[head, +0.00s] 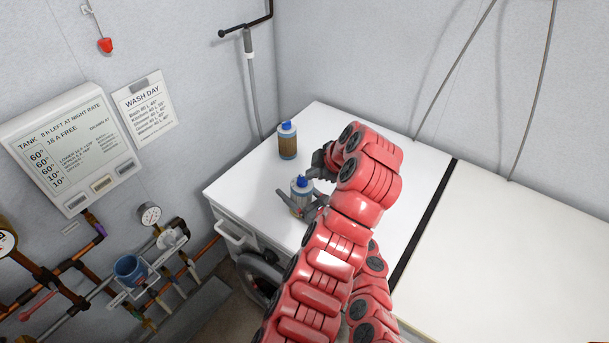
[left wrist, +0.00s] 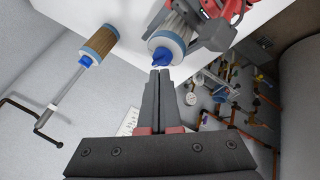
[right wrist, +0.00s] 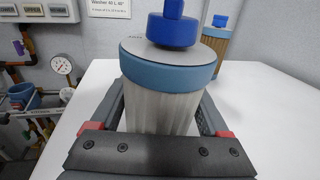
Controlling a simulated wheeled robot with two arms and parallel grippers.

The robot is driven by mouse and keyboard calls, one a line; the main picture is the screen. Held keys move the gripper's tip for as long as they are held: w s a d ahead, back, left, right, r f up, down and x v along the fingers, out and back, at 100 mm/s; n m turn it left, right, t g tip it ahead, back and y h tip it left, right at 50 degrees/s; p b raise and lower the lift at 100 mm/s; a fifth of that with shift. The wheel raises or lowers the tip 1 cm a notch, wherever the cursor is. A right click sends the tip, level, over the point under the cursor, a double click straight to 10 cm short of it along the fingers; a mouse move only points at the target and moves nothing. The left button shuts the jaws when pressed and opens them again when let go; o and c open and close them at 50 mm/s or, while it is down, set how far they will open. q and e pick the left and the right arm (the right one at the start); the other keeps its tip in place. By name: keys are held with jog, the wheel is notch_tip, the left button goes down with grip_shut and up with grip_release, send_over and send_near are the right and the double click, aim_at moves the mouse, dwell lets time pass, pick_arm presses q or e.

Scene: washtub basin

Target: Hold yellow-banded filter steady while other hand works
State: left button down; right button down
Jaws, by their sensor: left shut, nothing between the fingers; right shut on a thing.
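A pale pleated filter (head: 300,199) with a blue band and blue cap stands on the white worktop. My right gripper (head: 308,212) is shut around its sides, and the right wrist view shows the filter (right wrist: 160,105) upright between the fingers. My left gripper (head: 318,173) is shut and empty beside the blue cap. In the left wrist view its fingertips (left wrist: 160,74) are close to the cap (left wrist: 162,57) of the held filter; I cannot tell whether they touch. A second filter (head: 287,145), brown with blue bands, stands farther back. I see no yellow band on either.
The white worktop (head: 420,165) is clear to the right, with a dark gap before a second pale surface (head: 510,250). Pipes, a gauge (head: 149,215) and a blue cup (head: 130,268) are at the left wall. A grey pole (head: 251,75) rises at the back corner.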

pick_arm(q)
jog(key=c, duration=1.6)
grip_release()
jog(key=v, duration=0.7)
jog(key=shift+s+r, duration=0.1)
jog(key=shift+r, duration=0.2)
jog(key=c, duration=1.3)
grip_release()
jog(key=shift+s+r, duration=0.1)
jog(key=shift+o, duration=1.1)
jog(key=shift+f+m, duration=0.3)
jog(key=o, duration=0.6)
jog(key=w+f+m, duration=0.1)
jog(key=m, duration=0.1)
jog(key=f+m+g+h, duration=0.1)
jog(key=w+d+f+m+g+h, duration=0.1)
jog(key=f+m, duration=0.1)
jog(key=shift+w+m, duration=0.3)
jog(key=m+g+h, duration=0.3)
jog(key=m, duration=2)
send_near(303, 177)
notch_tip(303, 177, down, 9)
jog(key=shift+w+f, duration=0.1)
